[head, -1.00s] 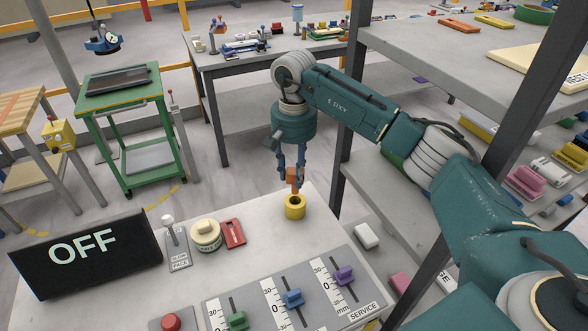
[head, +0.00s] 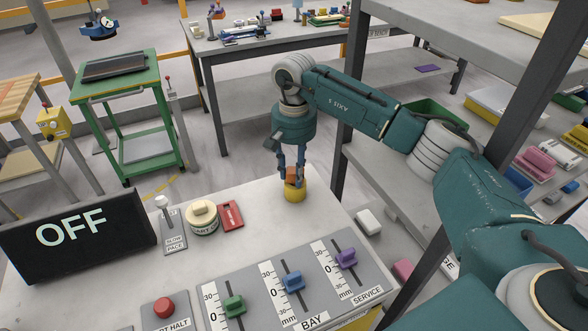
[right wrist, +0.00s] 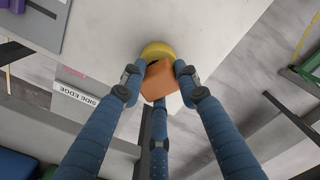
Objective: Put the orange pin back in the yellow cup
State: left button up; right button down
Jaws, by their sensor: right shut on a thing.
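My right gripper (head: 292,180) points down with its fingers shut on the orange pin (head: 291,173). The yellow cup (head: 295,195) stands on the slab directly beneath. The pin's orange block sits at the cup's mouth with no clear gap; its lower end is hidden, so I cannot tell how deep it is. In the right wrist view the orange pin (right wrist: 158,80) is between the blue fingers, and part of the yellow cup (right wrist: 156,50) shows behind it. My left gripper is not in view.
The slab (head: 262,222) carries an OFF sign (head: 75,235), a cream knob (head: 202,216), a red block (head: 231,214), a red button (head: 164,308) and a slider panel (head: 262,300). A white block (head: 369,221) is right of the cup. A shelf post (head: 343,140) stands close behind my right arm.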

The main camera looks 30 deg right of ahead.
dwell(0.3)
jog(key=c, duration=1.2)
grip_release()
